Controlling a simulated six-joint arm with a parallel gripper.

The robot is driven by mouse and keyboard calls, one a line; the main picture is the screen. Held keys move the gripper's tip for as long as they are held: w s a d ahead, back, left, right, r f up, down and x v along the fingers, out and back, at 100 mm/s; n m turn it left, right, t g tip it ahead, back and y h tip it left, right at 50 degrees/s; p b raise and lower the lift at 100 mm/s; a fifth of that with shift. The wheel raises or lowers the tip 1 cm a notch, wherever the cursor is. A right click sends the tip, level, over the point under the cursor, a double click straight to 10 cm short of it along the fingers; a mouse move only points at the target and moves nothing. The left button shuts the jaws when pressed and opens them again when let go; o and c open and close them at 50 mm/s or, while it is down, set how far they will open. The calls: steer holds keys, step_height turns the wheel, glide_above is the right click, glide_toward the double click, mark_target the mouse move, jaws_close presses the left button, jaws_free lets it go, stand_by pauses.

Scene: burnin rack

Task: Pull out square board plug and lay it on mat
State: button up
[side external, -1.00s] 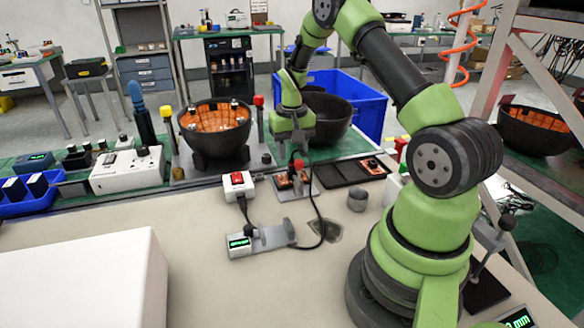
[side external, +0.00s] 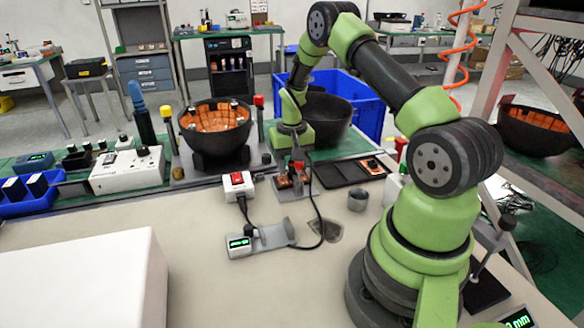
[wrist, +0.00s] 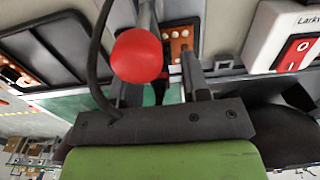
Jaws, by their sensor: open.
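My gripper (side external: 289,160) points down over a small fixture (side external: 284,182) with an orange-brown board, at the back edge of the bench. In the wrist view my gripper (wrist: 163,92) is open, its two dark fingers apart. A red ball knob (wrist: 137,55) on a grey rod stands in front of the fingers and hides part of the space between them. The brown board (wrist: 178,42) shows behind it. A black cable (wrist: 98,60) runs past the knob; in the side view it loops down to the bench. I cannot make out the plug's body or clearly identify the mat.
A black two-part tray (side external: 345,173) lies right of the fixture. A metal cradle with a green display (side external: 262,238) is in front. A black bowl (side external: 213,150) stands at back left.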

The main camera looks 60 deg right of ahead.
steer(key=shift+c, duration=0.4)
jaws_close()
steer(key=shift+r, duration=3)
